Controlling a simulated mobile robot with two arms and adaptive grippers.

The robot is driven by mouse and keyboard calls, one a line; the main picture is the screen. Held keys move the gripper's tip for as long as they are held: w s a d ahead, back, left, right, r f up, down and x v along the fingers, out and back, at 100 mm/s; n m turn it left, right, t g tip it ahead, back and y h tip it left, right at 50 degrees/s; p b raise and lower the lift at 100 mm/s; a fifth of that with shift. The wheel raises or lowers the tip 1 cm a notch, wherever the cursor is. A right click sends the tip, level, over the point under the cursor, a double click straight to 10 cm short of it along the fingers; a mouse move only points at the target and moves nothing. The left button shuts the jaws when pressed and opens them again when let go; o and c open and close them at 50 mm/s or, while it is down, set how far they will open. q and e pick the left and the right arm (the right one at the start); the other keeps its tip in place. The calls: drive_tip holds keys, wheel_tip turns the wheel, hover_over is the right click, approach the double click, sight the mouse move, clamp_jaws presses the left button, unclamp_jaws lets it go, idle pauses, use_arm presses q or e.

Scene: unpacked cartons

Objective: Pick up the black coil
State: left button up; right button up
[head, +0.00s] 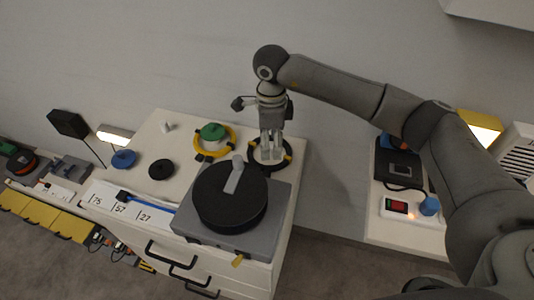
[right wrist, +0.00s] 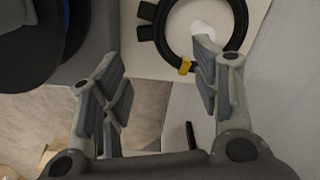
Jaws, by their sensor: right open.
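The black coil (head: 287,156) is a black ring with yellow clips, lying at the right side of the white cabinet top. In the right wrist view the coil (right wrist: 240,22) shows at the top, with a yellow clip on its lower edge and a pale round thing inside the ring. My right gripper (head: 271,155) is open and points down over the coil. In the right wrist view my right gripper (right wrist: 157,62) has its right finger overlapping the ring and its left finger outside it. Contact cannot be told. My left gripper is not in view.
A grey machine with a large black disc (head: 225,205) stands just in front of the coil. A yellow ring with a green top (head: 213,132) lies to its left. A black disc (head: 161,169) and blue disc (head: 123,159) lie farther left. The wall is behind.

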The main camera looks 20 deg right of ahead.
sight(271, 167)
drive_tip(key=f, duration=0.3)
drive_tip(key=shift+s+f, duration=0.2)
drive_tip(key=shift+s, duration=0.15)
wheel_tip(271, 167, down, 5)
drive_tip(key=shift+w+r+p, duration=0.1)
drive_tip(key=shift+w+p, duration=0.05)
drive_tip(key=shift+p, duration=0.65)
drive_tip(key=shift+f, duration=0.6)
drive_tip(key=c, duration=1)
